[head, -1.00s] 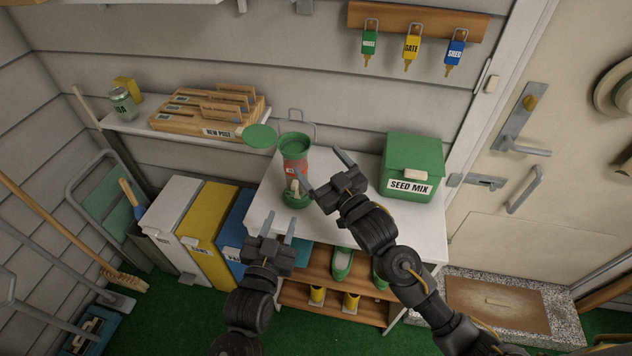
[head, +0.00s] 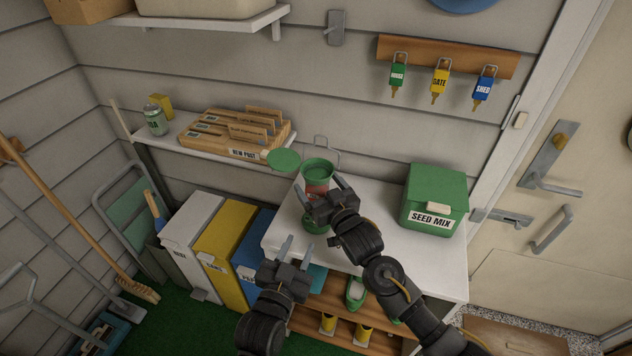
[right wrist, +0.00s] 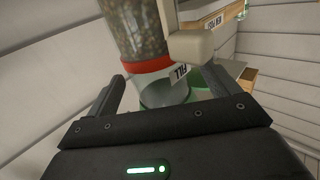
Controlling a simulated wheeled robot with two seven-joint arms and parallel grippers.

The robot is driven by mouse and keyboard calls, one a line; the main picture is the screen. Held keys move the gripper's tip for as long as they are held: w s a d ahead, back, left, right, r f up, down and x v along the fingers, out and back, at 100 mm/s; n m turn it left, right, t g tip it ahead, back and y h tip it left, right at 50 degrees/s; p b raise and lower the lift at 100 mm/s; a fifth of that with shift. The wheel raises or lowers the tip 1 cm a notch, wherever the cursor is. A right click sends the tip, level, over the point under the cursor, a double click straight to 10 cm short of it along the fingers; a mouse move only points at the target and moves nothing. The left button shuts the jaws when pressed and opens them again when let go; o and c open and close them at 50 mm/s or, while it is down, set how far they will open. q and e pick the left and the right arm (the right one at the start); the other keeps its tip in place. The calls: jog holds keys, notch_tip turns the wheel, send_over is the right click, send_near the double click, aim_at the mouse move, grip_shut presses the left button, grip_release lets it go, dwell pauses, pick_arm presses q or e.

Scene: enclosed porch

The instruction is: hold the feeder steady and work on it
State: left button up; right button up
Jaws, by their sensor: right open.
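The feeder (head: 318,172) stands on the white table (head: 385,205), with a green rim, red band and its round green lid (head: 284,159) swung out to the left. In the right wrist view the feeder (right wrist: 140,30) shows upside down as a clear tube of seed with a red band, a FILL label and a cream part (right wrist: 190,44). My right gripper (head: 321,188) is open in front of the feeder and hides its middle; whether the fingers touch it I cannot tell. My left gripper (head: 296,247) is open and empty, low at the table's front edge.
A green SEED MIX bin (head: 433,200) stands on the table's right. A shelf with a wooden NEW POST box (head: 235,135) is behind on the left. White, yellow and blue bins (head: 222,245) stand left of the table. Shoes lie on the rack below.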

jog(key=shift+x, duration=1.05)
jog(key=c, duration=1.2)
